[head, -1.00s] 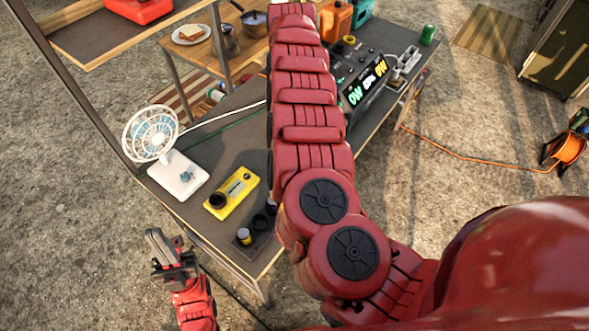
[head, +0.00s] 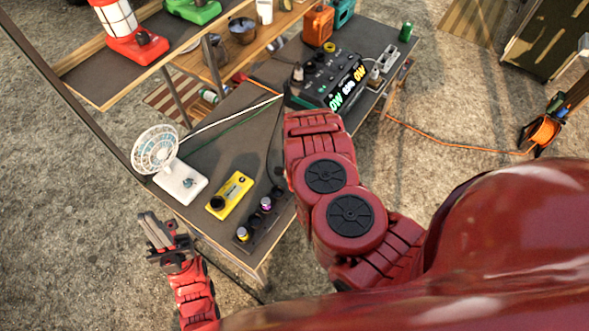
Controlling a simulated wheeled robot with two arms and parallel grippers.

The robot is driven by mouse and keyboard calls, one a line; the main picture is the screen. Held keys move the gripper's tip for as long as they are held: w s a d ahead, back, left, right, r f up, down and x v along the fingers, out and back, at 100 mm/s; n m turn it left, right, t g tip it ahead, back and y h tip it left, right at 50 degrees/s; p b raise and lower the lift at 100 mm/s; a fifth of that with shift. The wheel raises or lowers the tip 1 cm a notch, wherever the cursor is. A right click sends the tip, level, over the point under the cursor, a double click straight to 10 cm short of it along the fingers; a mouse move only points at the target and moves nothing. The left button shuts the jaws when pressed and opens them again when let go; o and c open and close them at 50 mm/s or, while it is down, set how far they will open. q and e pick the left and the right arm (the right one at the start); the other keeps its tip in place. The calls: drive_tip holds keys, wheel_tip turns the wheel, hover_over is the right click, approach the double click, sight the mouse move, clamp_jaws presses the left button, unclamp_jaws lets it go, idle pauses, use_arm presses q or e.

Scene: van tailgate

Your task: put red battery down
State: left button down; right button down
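I cannot make out a red battery for certain. A small red shape (head: 239,77) shows at the table's far left edge, too small to identify. A dark holder (head: 262,234) at the table's near end has a yellow-topped cylinder (head: 242,234) and a purple-topped cylinder (head: 266,204) in it. My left gripper (head: 156,229) hangs off the table's near left corner, its fingers apart and nothing seen between them. My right arm reaches over the table's right side; its gripper is hidden behind the arm, so what it holds is not visible.
A white fan (head: 181,182), a yellow device (head: 231,195) and a black power station (head: 328,80) with lit displays stand on the dark table (head: 235,140). A red lantern (head: 135,48) stands on the upper left shelf. The table's middle is mostly clear.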

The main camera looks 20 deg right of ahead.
drive_tip(key=w+b, duration=0.4)
drive_tip(key=b, duration=0.1)
drive_tip(key=w+d+f+b, duration=0.1)
drive_tip(key=w+b, duration=0.3)
drive_tip(key=w, duration=0.1)
drive_tip(key=w+b, duration=0.5)
drive_tip(key=shift+w+d+f+b, duration=0.25)
drive_tip(key=shift+d+f+b, duration=0.05)
drive_tip(key=shift+d+f, duration=0.1)
drive_tip(key=shift+w+r, duration=0.15)
wheel_tip(320, 180, down, 3)
drive_tip(key=shift+r+b, duration=0.15)
drive_tip(key=shift+b, duration=0.95)
drive_tip(key=shift+f, duration=0.4)
drive_tip(key=shift+r, duration=0.15)
drive_tip(key=shift+f, duration=0.2)
drive_tip(key=shift+c, duration=2.4)
unclamp_jaws()
